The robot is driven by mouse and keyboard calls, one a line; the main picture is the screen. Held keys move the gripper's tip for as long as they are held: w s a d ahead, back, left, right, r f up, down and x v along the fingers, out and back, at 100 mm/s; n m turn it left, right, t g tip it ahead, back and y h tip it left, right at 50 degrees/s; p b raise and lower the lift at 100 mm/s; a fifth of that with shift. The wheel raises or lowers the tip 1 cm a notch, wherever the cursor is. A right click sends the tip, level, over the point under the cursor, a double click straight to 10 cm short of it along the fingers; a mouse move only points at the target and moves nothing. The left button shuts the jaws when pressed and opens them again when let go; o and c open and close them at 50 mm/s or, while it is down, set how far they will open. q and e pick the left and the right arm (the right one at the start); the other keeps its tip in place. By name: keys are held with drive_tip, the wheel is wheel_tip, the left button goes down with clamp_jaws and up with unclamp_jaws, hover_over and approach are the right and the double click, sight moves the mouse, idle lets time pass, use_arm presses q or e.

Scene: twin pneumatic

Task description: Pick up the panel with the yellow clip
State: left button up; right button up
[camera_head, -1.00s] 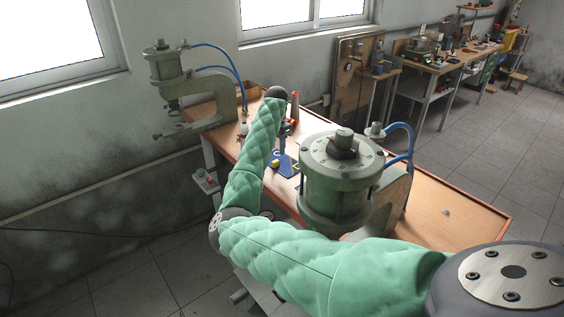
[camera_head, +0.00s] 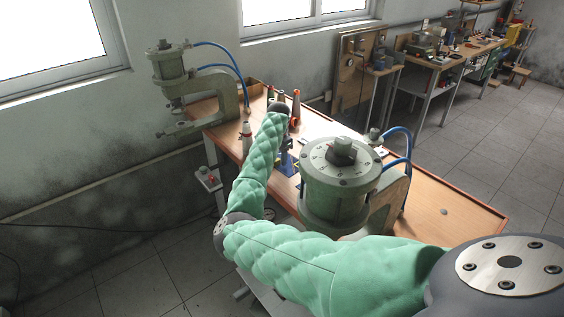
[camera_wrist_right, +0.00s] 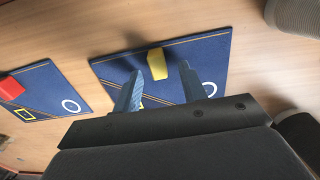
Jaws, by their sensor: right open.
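In the right wrist view a dark blue panel (camera_wrist_right: 208,58) lies flat on the wooden table, with a yellow clip (camera_wrist_right: 157,64) near its far edge, a white ring and a striped band. My right gripper (camera_wrist_right: 161,68) is open over this panel, its two fingers on either side of the clip's near end. No contact with the clip can be made out. A second blue panel (camera_wrist_right: 50,84) with a red block (camera_wrist_right: 11,88) lies to the left. In the head view my arm hides most of the panels; a bit of blue (camera_head: 286,164) shows beside it. My left gripper is not in view.
A green press (camera_head: 335,190) stands on the table close to the right of my arm. A second press (camera_head: 168,75) stands at the table's far left. The table's right part is clear.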

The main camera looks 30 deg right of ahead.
clamp_jaws()
drive_tip(key=shift+r, duration=0.1)
